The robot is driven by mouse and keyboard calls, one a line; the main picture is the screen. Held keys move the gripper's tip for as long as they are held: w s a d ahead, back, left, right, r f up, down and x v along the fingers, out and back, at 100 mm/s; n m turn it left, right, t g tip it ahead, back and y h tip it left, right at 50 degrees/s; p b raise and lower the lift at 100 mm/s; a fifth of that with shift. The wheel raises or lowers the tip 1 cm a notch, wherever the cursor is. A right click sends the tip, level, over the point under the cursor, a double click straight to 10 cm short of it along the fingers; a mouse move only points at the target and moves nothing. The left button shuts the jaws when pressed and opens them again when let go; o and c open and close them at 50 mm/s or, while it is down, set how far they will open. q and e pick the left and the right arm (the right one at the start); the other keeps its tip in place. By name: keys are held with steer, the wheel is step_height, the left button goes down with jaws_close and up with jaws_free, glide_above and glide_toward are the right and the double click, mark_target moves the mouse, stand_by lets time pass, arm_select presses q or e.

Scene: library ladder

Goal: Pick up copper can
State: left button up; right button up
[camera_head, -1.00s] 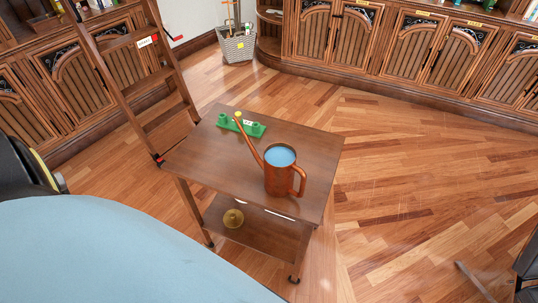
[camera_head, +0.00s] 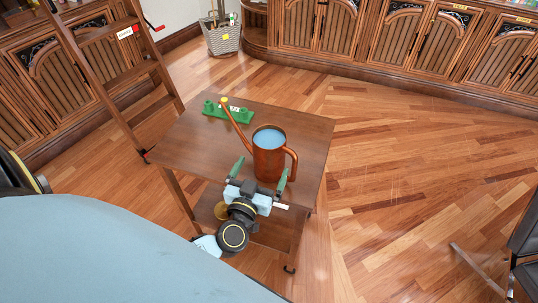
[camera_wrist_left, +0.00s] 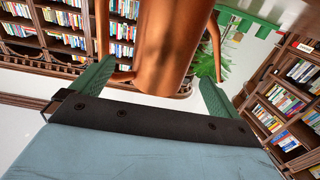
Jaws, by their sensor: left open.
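The copper can (camera_head: 268,160) stands upright on the wooden cart's top (camera_head: 305,135), with its long spout to the upper left and its handle on the right. Light blue shows inside its opening. My left gripper (camera_head: 260,172) is open at the near side of the can, with green fingers spread to its left and right. In the left wrist view the can (camera_wrist_left: 168,45) rises between the open fingers (camera_wrist_left: 153,85), with a gap to each finger. My right gripper is not in view; a dark piece at the right edge may be part of my right arm.
A green holder (camera_head: 228,110) lies at the cart's far left corner. A ladder (camera_head: 120,75) stands left of the cart. A grey basket (camera_head: 222,38) stands behind. The floor right of the cart is clear.

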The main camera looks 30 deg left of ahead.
mark_target(265, 161)
arm_select(q)
steer(key=x, duration=0.4)
steer(key=b+x, duration=0.1)
steer(key=x, duration=0.2)
steer(key=shift+w+a, duration=0.1)
steer(key=shift+a, duration=0.2)
steer(key=shift+w+a+b, duration=0.1)
steer(key=shift+w+b, duration=0.2)
steer(key=shift+w, duration=0.1)
steer(key=c, duration=0.9)
steer(key=shift+w+r, duration=0.1)
steer(key=shift+r, duration=0.1)
steer(key=shift+c, duration=0.9)
steer(key=shift+r+p, duration=0.4)
steer(key=shift+r, duration=0.05)
step_height(265, 161, up, 8)
steer(key=p, duration=0.6)
steer(key=shift+r+p, duration=0.35)
steer(key=shift+r, duration=0.2)
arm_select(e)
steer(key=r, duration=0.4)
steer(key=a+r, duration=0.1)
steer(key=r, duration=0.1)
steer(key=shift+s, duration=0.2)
